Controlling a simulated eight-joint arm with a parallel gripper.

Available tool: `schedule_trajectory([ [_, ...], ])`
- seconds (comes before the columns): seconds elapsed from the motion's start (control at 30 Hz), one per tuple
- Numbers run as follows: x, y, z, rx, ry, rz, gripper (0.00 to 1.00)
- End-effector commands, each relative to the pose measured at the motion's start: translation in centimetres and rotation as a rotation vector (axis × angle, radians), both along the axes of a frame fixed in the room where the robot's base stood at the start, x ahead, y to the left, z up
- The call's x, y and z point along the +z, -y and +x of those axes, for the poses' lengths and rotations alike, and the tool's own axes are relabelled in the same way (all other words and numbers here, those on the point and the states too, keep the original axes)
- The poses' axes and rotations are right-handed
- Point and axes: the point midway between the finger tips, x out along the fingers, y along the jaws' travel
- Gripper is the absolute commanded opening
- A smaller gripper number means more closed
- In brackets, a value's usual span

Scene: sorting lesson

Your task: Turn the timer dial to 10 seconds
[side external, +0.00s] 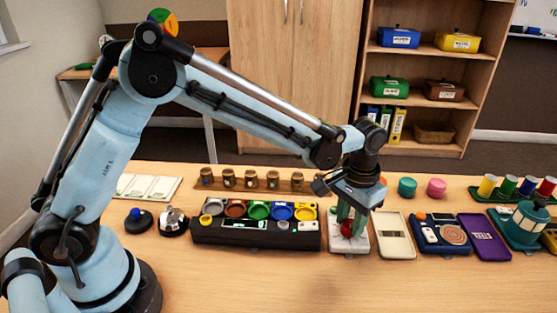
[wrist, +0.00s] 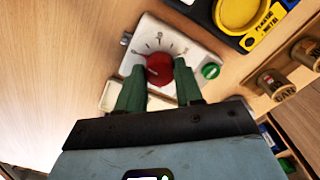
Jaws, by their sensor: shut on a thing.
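The timer (side external: 361,243) is a white box on the table, right of the black sorting panel. In the wrist view, the timer (wrist: 197,52) shows a red dial (wrist: 159,69), tick marks around it and a green button (wrist: 210,71). My gripper (side external: 349,222) points down over the timer, its green fingers closed around the red dial. In the wrist view, my gripper (wrist: 157,75) has one finger on each side of the dial. The dial's pointer and the tick numbers are too small or hidden to read.
The black panel (side external: 255,239) with coloured round cups stands left of the timer. A beige tray (side external: 395,236), a blue device (side external: 440,248) and a purple slab (side external: 484,237) lie to the right. Small wooden cups (side external: 250,179) stand behind. The table front is clear.

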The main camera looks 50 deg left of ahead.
Motion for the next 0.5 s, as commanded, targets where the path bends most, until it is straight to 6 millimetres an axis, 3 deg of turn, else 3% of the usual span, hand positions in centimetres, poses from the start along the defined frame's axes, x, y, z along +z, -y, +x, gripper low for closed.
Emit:
schedule_trajectory([
  [0.5, 0.08, -0.03, -0.01, -0.446, -0.002, 0.001, 0.05],
])
